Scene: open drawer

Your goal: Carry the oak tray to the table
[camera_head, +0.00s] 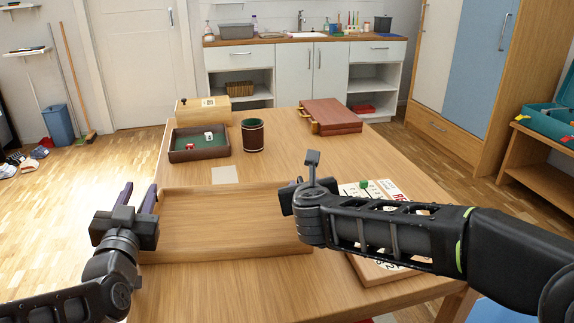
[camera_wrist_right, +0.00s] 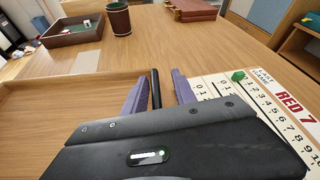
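The oak tray (camera_head: 228,252), a shallow wooden tray with low walls, rests near the front of the wooden table (camera_head: 275,148). Part of it also shows at the left of the right wrist view (camera_wrist_right: 45,118). My left gripper (camera_head: 140,186) is at the tray's left end, its two purple fingers apart. My right gripper (camera_wrist_right: 158,82) is at the tray's right end. Its fingers are apart, with an upright black bar (camera_wrist_right: 156,88), perhaps a tray handle, between them and gaps beside it. The tray's right end is partly hidden by my right gripper in the head view.
Behind the tray are a dark dice tray (camera_head: 184,156), a dice cup (camera_head: 252,136), a wooden box (camera_head: 190,112), a red-brown case (camera_head: 332,118) and a pale card (camera_head: 225,175). A number board (camera_head: 385,268) lies close on the right, partly under my right arm.

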